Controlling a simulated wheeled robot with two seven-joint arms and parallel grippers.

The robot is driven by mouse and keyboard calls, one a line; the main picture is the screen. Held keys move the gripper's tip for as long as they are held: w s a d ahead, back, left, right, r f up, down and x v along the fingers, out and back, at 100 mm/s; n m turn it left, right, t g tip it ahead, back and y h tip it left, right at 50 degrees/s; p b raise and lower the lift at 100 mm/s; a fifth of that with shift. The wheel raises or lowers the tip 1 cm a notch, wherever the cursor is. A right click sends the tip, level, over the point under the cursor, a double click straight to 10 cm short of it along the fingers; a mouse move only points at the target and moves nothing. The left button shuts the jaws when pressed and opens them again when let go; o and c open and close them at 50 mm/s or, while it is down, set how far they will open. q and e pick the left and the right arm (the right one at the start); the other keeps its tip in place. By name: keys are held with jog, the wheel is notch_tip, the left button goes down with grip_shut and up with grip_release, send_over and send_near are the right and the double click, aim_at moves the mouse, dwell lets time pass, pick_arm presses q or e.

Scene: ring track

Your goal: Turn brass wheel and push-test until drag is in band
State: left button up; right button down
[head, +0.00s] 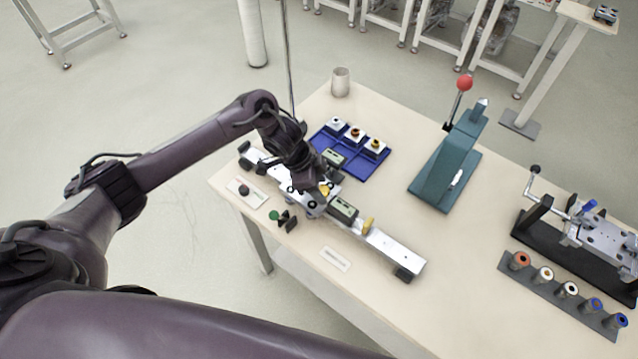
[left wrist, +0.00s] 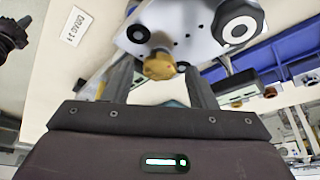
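The brass wheel (left wrist: 159,66) sticks out from the edge of a pale metal carriage (left wrist: 185,30) with black rollers. In the left wrist view it lies between the two fingers of my left gripper (left wrist: 160,82), with a visible gap on each side. My left gripper is open around or just short of the wheel; its exact depth is hard to tell. In the head view my left gripper (head: 316,190) is over the carriage on the silver rail (head: 392,249), and its wrist hides much of the carriage. My right gripper is not in view.
A blue tray (head: 372,168) with white-based parts lies behind the rail. A small display box (head: 343,208) and a yellow piece (head: 368,226) sit along the rail. A green press (head: 447,165) and a crank fixture (head: 580,235) stand to the right. A printed label (head: 335,259) lies in front.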

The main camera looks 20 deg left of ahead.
aim_at(307, 196)
pick_arm(q)
jog(key=shift+r, duration=0.1)
jog(key=b+v, duration=0.1)
jog(key=v, duration=0.6)
jog(key=shift+r, duration=0.3)
jog(key=shift+a, duration=0.1)
